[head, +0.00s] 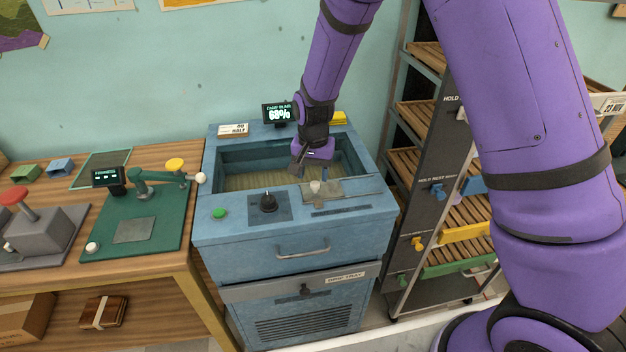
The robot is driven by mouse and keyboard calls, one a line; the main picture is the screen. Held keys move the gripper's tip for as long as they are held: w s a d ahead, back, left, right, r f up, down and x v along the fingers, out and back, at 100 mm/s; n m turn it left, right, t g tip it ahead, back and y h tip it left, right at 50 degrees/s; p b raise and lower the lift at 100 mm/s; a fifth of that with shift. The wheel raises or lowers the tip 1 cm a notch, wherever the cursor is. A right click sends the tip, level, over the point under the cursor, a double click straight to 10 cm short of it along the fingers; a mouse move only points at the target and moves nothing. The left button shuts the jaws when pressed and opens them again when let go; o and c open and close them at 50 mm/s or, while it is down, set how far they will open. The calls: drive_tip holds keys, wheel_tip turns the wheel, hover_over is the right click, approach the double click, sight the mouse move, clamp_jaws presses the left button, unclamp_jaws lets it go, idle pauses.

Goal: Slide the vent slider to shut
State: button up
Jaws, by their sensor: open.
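The blue cabinet (290,228) stands in the middle of the head view, with an open basin in its top. On its front ledge a small pale knob (316,186) stands on a metal plate (341,187); this looks like the vent slider, but its label cannot be read and its exact setting cannot be told. A dark slot (341,210) lies in front of the plate. My gripper (312,171) points down over the basin's front right part, just behind the knob. Its jaws are open with nothing visible between them, and it appears apart from the knob.
A small display (279,113) reading 68% stands behind the basin. A wooden bench (150,157) with a green station is at left, a slatted rack (412,160) at right.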

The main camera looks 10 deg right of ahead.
wheel_tip(320, 180, up, 7)
drive_tip(key=shift+r, duration=0.2)
idle(0.3)
wheel_tip(320, 180, up, 11)
drive_tip(key=t, duration=0.1)
hover_over(313, 184)
drive_tip(key=s+d, duration=0.4)
drive_tip(key=d, duration=0.2)
drive_tip(key=s+d+r+n+t+y, duration=0.1)
drive_tip(key=s+d+r+n, duration=0.1)
drive_tip(key=s+d+r, duration=0.45)
drive_tip(key=s+d+r+n+t, duration=0.1)
drive_tip(key=s+d+r, duration=0.1)
drive_tip(key=s, duration=0.7)
drive_tip(key=s+d+r+n+t+h, duration=0.1)
drive_tip(key=s+d+r+t, duration=0.1)
drive_tip(key=s+r, duration=0.3)
drive_tip(key=s+d, duration=0.1)
drive_tip(key=s, duration=0.3)
drive_tip(key=shift+s+d, duration=0.35)
drive_tip(key=shift+s, duration=0.05)
